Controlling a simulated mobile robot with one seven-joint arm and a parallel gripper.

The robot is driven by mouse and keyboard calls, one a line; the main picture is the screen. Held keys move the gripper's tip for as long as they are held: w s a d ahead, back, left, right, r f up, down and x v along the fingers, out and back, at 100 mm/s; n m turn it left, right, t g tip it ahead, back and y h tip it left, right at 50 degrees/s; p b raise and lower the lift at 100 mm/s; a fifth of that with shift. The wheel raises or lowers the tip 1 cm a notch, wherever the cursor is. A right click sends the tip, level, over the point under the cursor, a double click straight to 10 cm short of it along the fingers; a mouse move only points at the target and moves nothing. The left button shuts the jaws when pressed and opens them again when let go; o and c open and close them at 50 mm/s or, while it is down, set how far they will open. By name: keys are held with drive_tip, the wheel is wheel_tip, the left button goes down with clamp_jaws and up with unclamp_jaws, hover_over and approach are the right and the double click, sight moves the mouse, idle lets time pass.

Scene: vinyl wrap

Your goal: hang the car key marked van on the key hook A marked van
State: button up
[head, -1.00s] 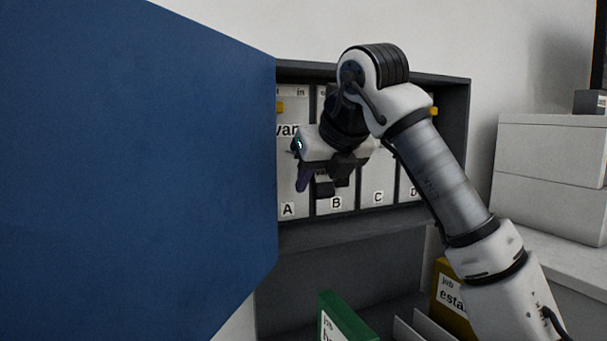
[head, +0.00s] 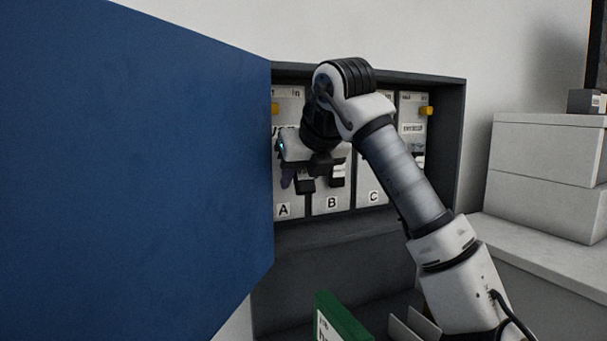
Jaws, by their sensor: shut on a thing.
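My gripper (head: 304,184) is in front of the key cabinet, over the border of panels A and B, pointing down. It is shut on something. A small dark purple piece (head: 286,178) hangs at its left side in front of panel A; it looks like the held car key, but its mark cannot be read. Panel A (head: 290,198) has its letter showing at the bottom, while its name label is mostly covered by my gripper. Key hook A itself is hidden behind the gripper, so I cannot tell whether the key touches it.
A large blue door (head: 140,170) stands open close on the left of panel A. Panel B (head: 331,203) and panel C (head: 374,197) are to the right, partly behind my arm. A green binder (head: 338,320) stands below. White boxes (head: 550,150) are at the right.

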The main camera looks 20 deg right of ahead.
drive_tip(key=shift+w+a+f+p, duration=0.15)
drive_tip(key=shift+w+p, duration=0.2)
drive_tip(key=shift+w, duration=0.6)
drive_tip(key=shift+w+d+f+p, duration=0.15)
drive_tip(key=shift+w+p, duration=0.25)
drive_tip(key=shift+w, duration=0.55)
drive_tip(key=shift+w+a+f+p, duration=0.15)
drive_tip(key=shift+w+p, duration=0.2)
drive_tip(key=shift+w, duration=0.6)
drive_tip(key=shift+f, duration=0.15)
drive_tip(key=o, duration=1.1)
drive_tip(key=shift+w, duration=0.1)
drive_tip(key=shift+c, duration=0.2)
